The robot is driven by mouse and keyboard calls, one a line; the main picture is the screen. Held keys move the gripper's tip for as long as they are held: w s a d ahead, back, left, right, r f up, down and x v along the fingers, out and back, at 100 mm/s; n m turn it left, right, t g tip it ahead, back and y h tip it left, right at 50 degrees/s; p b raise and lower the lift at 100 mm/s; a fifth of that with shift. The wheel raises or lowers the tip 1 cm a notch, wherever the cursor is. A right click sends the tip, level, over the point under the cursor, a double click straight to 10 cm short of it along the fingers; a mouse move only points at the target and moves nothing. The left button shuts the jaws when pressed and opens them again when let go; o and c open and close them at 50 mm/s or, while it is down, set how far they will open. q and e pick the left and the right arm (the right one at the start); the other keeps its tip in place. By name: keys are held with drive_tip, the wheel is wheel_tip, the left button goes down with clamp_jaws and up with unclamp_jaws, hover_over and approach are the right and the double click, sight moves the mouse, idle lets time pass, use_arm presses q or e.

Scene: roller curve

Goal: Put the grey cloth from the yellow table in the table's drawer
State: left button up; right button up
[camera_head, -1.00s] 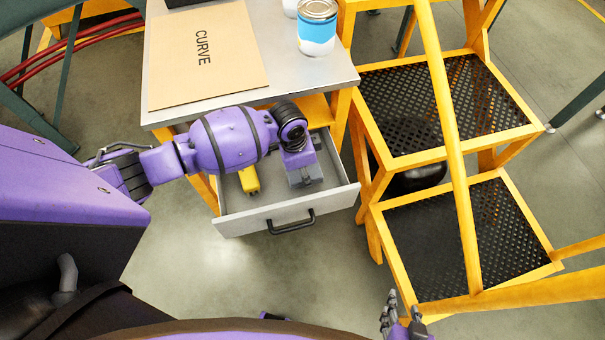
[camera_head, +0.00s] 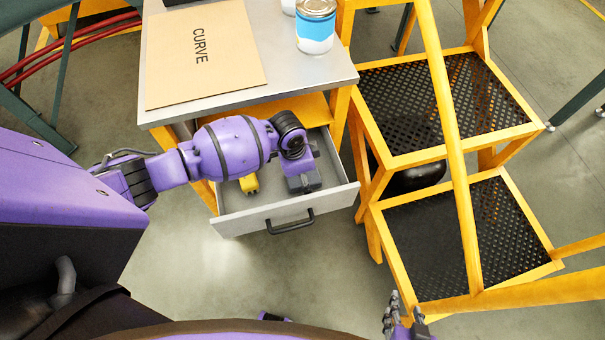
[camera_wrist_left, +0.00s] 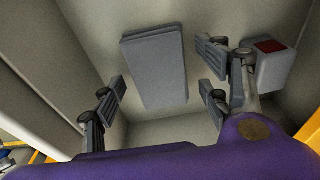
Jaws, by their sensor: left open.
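The yellow table (camera_head: 345,105) has a grey top and an open drawer (camera_head: 245,222). My left arm reaches across into the drawer area, and its wrist hides the fingers in the head view. The cloth appears to lie on the drawer floor, apart from the fingers. My right gripper (camera_head: 392,316) is at the bottom edge of the head view, away from the table; its opening is unclear.
A yellow item (camera_head: 248,183) lies in the drawer. A grey block with a red patch (camera_wrist_left: 272,64) is beside the right fingers. The tabletop holds a cardboard sheet marked CURVE (camera_head: 205,55) and a blue-white can (camera_head: 315,28). Yellow steps (camera_head: 460,200) stand right of the drawer.

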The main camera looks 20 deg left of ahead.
sight(297, 178)
use_arm(q)
drive_tip(key=shift+r, duration=0.2)
wheel_tip(297, 178, up, 12)
drive_tip(key=s+a+p, duration=0.1)
drive_tip(key=shift+a+p, duration=0.25)
drive_tip(key=shift+p, duration=0.1)
use_arm(e)
drive_tip(key=shift+w+a+r, duration=0.2)
drive_tip(key=shift+a+r, duration=0.2)
drive_tip(key=shift+r, duration=0.3)
use_arm(q)
drive_tip(key=shift+f, duration=0.1)
use_arm(e)
drive_tip(key=shift+d, duration=0.15)
drive_tip(key=shift+s, duration=0.1)
